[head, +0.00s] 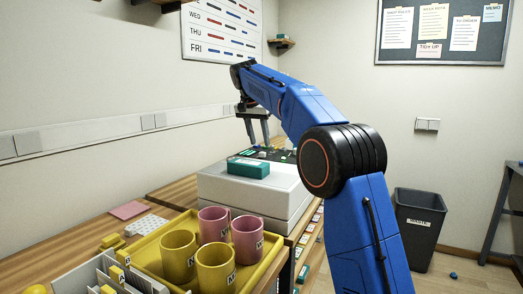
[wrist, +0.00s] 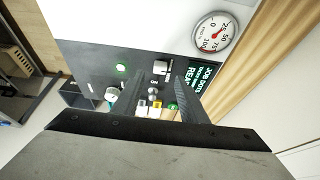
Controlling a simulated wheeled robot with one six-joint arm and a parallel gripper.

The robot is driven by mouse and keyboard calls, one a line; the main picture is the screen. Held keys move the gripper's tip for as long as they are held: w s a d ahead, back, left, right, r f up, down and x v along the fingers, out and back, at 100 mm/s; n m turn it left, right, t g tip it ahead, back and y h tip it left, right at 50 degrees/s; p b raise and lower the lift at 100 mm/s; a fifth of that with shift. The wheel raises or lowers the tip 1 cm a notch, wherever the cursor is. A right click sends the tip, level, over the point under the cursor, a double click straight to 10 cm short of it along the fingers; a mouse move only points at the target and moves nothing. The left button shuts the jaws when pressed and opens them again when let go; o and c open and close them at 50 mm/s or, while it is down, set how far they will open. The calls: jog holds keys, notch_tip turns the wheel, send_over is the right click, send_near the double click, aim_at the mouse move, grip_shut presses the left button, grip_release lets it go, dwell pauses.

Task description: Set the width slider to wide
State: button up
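The press (head: 250,195) is a pale grey box with a dark control panel (wrist: 85,65) on top. In the wrist view, a pale block-shaped control (wrist: 160,67) stands on the panel, probably the width slider's handle; I cannot read its label or setting. My gripper (wrist: 158,74) is open, with its two dark fingers apart on either side of this control. I cannot tell whether either finger touches it. In the head view, my gripper (head: 261,143) points down over the panel's far part, and the slider cannot be made out there.
A yellow tray (head: 150,262) holds mugs nearby.

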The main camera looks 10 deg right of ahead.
aim_at(262, 153)
jog(key=shift+x, duration=2.55)
jog(key=shift+c, duration=0.3)
grip_shut()
